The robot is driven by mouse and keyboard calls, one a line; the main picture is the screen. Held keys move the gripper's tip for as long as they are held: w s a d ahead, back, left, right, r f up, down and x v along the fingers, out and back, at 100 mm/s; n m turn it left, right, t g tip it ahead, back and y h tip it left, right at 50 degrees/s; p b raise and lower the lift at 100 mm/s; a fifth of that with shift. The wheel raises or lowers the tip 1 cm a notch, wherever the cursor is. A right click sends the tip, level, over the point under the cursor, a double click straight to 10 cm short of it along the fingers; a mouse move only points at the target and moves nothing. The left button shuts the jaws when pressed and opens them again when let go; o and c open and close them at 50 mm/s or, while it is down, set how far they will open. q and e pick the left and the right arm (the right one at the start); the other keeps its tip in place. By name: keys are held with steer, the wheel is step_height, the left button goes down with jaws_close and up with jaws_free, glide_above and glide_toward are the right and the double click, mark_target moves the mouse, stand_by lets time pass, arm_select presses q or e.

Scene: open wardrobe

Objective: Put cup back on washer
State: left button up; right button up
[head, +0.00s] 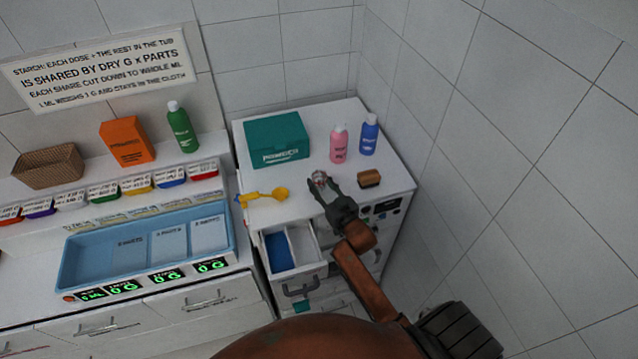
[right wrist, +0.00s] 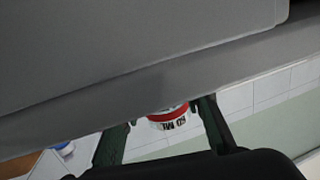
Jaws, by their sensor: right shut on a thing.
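The washer (head: 300,174) is the white machine in the corner in the head view, with several things on its top. My right gripper (head: 320,184) is over the washer top and is shut on a small cup (head: 319,178). In the right wrist view the cup (right wrist: 168,117) shows between the two fingers, with a red band and a label that seems to read 50 ML. Part of the cup is hidden. Whether it touches the top, I cannot tell. My left gripper is not in view.
On the washer stand a teal box (head: 277,139), a pink bottle (head: 339,144), a blue bottle (head: 369,134), a brush (head: 369,179) and a yellow scoop (head: 265,195). An open drawer (head: 302,245) juts from the front. A blue tray (head: 75,265) is at left.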

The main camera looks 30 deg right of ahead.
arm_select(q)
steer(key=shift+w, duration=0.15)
arm_select(e)
steer(key=shift+f, duration=0.15)
steer(key=o, duration=0.8)
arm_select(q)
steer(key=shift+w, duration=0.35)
arm_select(e)
steer(key=o, duration=0.4)
steer(key=shift+s, duration=0.2)
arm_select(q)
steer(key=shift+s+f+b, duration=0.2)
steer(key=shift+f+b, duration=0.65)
arm_select(e)
steer(key=shift+s+a+r, duration=0.1)
steer(key=shift+s+r, duration=0.05)
steer(key=shift+s, duration=1.8)
steer(key=shift+s+r, duration=0.2)
steer(key=shift+s, duration=1.7)
steer(key=shift+s+a+r, duration=0.1)
steer(key=shift+s+r, duration=0.05)
steer(key=shift+s, duration=1.8)
